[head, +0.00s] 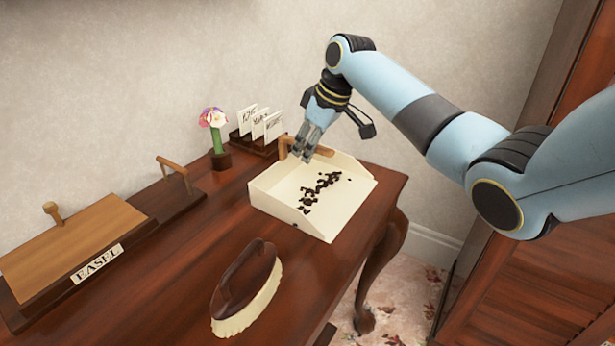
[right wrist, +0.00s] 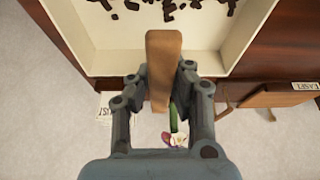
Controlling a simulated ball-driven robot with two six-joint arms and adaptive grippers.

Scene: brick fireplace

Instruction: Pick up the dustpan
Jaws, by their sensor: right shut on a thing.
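The cream dustpan (head: 279,199) is on the right part of the wooden table, with dark crumbs (head: 322,187) lying in it. Its brown wooden handle (right wrist: 163,62) is at the back, towards the wall. My right gripper (head: 307,152) comes down from above at the handle. In the right wrist view the two fingers (right wrist: 160,80) stand on either side of the handle and are shut on it. The dustpan's pan also shows at the top of the right wrist view (right wrist: 272,10). My left gripper is not in view.
A hand brush (head: 243,287) lies in front of the dustpan. A flower vase (head: 219,157) and a card holder (head: 254,141) stand behind it. A wooden easel box (head: 75,245) is at the left. The table (head: 180,280) ends just right of the dustpan. A wooden cabinet (head: 540,270) stands at the right.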

